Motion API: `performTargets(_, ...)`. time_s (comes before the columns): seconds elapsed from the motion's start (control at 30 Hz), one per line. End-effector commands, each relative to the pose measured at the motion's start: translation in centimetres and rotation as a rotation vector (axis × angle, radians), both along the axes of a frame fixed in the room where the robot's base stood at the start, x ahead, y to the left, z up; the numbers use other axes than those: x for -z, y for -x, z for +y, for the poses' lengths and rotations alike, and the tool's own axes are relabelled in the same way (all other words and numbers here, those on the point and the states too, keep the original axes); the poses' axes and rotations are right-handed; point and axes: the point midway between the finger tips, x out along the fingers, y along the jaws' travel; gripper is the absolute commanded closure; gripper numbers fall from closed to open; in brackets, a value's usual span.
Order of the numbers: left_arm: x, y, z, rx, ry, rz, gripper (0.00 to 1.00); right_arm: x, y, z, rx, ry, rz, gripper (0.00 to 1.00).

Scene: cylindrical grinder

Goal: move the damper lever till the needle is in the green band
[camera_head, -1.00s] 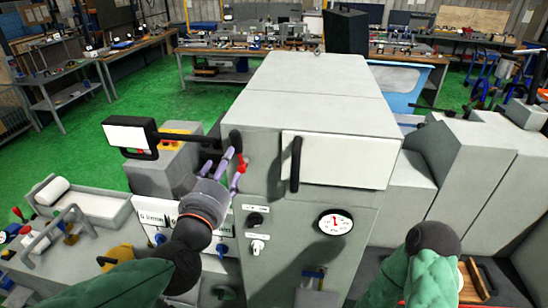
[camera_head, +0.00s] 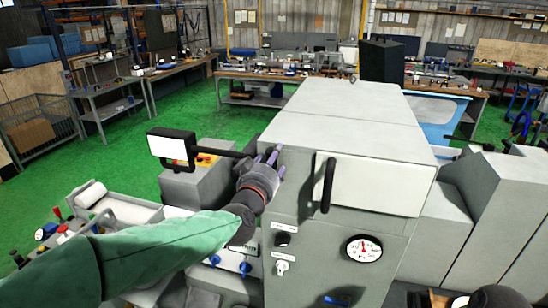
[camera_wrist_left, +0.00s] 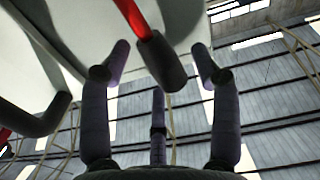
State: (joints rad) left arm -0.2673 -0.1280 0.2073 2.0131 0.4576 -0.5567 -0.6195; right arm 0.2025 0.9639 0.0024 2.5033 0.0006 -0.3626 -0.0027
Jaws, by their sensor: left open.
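The damper lever, a red bar with a dark grip (camera_wrist_left: 162,62), shows in the left wrist view between the spread fingers of my left gripper (camera_wrist_left: 158,82). The fingers are around the grip with gaps, not closed on it. In the head view my left gripper (camera_head: 272,160) is at the upper left of the grey machine's front and hides the lever. The round white gauge (camera_head: 364,248) is on the machine front, lower right of the gripper. Its red needle points about straight up; a green band is too small to make out.
A black door handle (camera_head: 328,185) stands out on the white door (camera_head: 385,188), right of my left gripper. A screen on an arm (camera_head: 171,147) is to the left. Knobs (camera_head: 282,266) sit below. Benches stand behind.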

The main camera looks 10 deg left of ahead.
Motion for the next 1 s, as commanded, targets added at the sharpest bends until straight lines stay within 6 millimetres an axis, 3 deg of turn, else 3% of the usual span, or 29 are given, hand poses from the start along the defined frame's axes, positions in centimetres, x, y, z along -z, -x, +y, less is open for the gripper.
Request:
performTargets(0.2,0.0,-1.4,-0.1,0.000,-0.001,0.000,0.38,-0.2,0.0,0.0,0.000,0.000,0.000,0.51)
performTargets(0.5,0.0,-1.5,-0.1,0.000,-0.001,0.000,0.38,-0.2,0.0,0.0,0.000,0.000,0.000,0.51)
performTargets(0.57,0.0,-1.5,-0.1,0.000,-0.001,0.000,0.52,-0.2,0.0,0.0,0.000,0.000,0.000,0.51)
performTargets(0.73,0.0,-1.5,-0.1,0.000,-0.001,0.000,1.00,-0.2,0.0,0.0,0.000,0.000,0.000,0.51)
performTargets(1.0,-0.1,-1.5,-0.5,0.001,-0.048,0.000,1.00,-1.1,0.0,0.0,0.000,0.000,0.000,0.51)
